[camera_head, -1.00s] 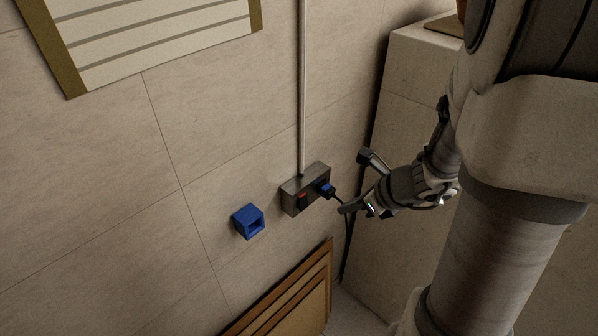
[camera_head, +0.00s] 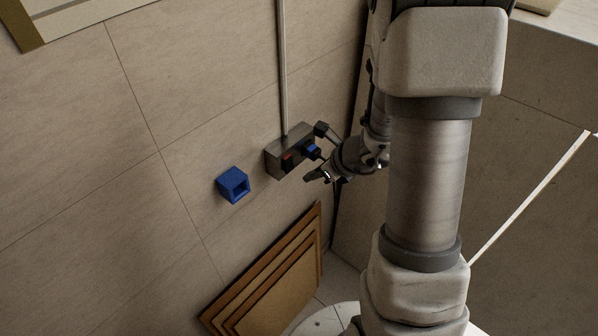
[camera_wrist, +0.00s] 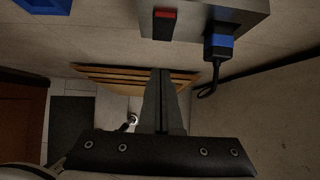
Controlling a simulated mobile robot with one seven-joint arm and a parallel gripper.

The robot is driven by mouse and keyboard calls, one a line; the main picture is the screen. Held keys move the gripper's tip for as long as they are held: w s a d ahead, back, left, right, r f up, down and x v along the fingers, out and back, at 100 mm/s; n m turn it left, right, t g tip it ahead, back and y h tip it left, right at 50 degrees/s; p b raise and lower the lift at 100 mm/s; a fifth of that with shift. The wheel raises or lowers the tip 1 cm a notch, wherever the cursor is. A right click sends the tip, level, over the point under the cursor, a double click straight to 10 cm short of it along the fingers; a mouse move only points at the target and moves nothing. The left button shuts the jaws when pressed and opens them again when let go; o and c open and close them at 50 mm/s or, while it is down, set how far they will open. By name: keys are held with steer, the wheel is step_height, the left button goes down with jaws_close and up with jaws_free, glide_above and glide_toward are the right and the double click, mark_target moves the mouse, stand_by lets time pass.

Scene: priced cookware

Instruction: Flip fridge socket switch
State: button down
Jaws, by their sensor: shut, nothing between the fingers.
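The grey socket box (camera_head: 277,161) is fixed to the tiled wall below a vertical conduit. Its red switch (camera_head: 288,160) is on the left and a blue-and-black plug (camera_head: 312,152) is on the right. In the wrist view the red switch (camera_wrist: 164,24) is near the top centre, with the plug (camera_wrist: 219,42) to its right and a black cable hanging from it. My gripper (camera_head: 309,178) is just below and to the right of the box, apart from the switch. In the wrist view its fingers (camera_wrist: 161,74) are together and empty, pointing up below the switch. Which way the switch is set, I cannot tell.
A blue cube-shaped holder (camera_head: 232,184) sits on the wall left of the box. Several brown boards (camera_head: 262,280) lean against the wall below. A large pale cabinet-like block (camera_head: 350,215) stands close on the right, behind my arm. The wall left of the box is mostly clear.

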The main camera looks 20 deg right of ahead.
mark_target(289, 164)
steer(key=w+a, duration=0.1)
steer(key=w+a+f+p, duration=0.1)
steer(key=w, duration=0.1)
steer(key=shift+w+a, duration=0.2)
steer(key=shift+w, duration=0.1)
